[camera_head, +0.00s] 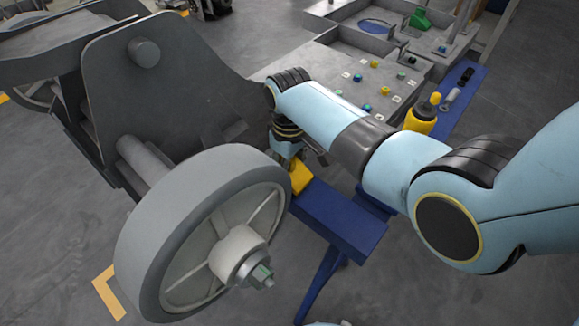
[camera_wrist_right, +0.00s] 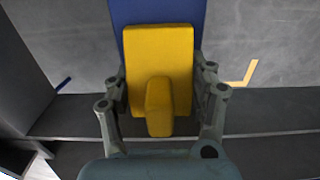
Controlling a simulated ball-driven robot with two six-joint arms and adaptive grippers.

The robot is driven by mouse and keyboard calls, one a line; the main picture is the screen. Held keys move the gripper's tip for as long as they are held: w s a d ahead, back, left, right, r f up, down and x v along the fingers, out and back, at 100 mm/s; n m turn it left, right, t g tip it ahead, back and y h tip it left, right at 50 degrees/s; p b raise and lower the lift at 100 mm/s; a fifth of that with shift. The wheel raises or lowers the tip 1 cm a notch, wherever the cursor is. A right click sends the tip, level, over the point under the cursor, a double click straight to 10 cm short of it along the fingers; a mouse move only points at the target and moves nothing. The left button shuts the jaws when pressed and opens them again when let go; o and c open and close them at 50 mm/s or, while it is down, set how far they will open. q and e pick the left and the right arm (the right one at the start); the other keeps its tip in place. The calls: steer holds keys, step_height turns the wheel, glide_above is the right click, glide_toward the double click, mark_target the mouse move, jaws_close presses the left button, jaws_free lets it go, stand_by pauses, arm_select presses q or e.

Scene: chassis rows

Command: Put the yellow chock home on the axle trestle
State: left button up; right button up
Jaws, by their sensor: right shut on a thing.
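The yellow chock (camera_wrist_right: 159,62) lies flat between the fingers of my right gripper (camera_wrist_right: 159,92), which is shut on its raised rib. The trestle's blue top (camera_wrist_right: 158,11) also shows beyond the chock in the wrist view. I cannot tell whether the chock rests on it or hovers. My left gripper is out of view.
A big grey wheel (camera_head: 170,236) on its axle stands close left of the trestle, with a dark chassis plate (camera_head: 180,75) behind. A grey bench (camera_head: 330,62) with small coloured parts is at the back. A yellow bottle (camera_head: 421,117) stands right of my arm.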

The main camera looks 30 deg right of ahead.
steer(key=shift+f, duration=0.2)
stand_by(0.5)
steer(key=o, duration=1.4)
step_height(320, 180, up, 12)
